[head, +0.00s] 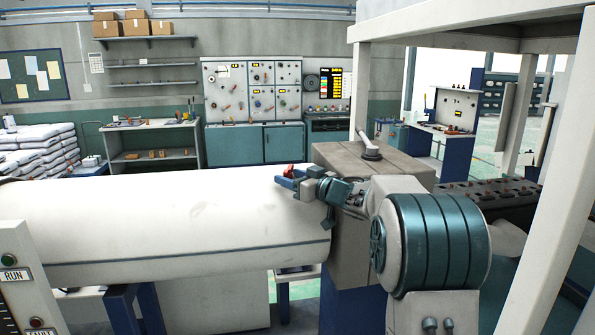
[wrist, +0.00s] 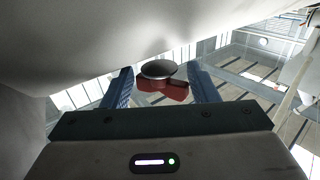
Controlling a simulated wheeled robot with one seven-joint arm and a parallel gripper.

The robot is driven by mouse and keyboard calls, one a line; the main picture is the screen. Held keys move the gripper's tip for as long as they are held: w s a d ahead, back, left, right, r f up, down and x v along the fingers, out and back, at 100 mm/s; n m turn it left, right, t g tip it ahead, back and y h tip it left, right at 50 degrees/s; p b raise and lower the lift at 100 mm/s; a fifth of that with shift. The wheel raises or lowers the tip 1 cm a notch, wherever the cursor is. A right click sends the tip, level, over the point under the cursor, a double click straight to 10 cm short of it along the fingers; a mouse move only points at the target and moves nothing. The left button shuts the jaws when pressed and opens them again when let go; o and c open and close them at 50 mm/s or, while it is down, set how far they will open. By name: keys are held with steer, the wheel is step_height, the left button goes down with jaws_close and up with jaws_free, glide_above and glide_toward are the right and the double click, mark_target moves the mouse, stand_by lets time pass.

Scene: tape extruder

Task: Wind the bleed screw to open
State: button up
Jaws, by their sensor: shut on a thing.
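The bleed screw shows in the wrist view as a red-winged knob (wrist: 163,88) with a round grey cap. It sits between the two blue fingers of my gripper (wrist: 160,92), below the white curved surface. In the head view a small red part of the screw (head: 289,170) shows at the fingertips of my gripper (head: 284,177), just above the white barrel (head: 170,225). My gripper is shut on the screw. The screw's base and thread are hidden, so I cannot tell how far it is turned.
A beige box-shaped housing (head: 375,162) with a dark-based handle on top stands right beside my arm. A white frame post (head: 548,190) rises at the right. Shelves, a control panel (head: 253,90) and stacked white bags (head: 38,150) are farther back.

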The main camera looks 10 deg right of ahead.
steer(key=shift+r, duration=0.35)
steer(key=o, duration=0.7)
steer(key=shift+f, duration=0.15)
steer(key=r, duration=0.4)
steer(key=shift+d+r, duration=0.25)
steer(key=shift+r, duration=0.15)
steer(key=s+d+r, duration=0.2)
steer(key=d, duration=0.1)
steer(key=s+d+r, duration=0.2)
steer(key=d, duration=0.1)
steer(key=s+d+r, duration=0.2)
steer(key=d, duration=0.1)
steer(key=shift+d+r, duration=0.15)
steer(key=shift+d, duration=0.2)
steer(key=shift+c, duration=0.4)
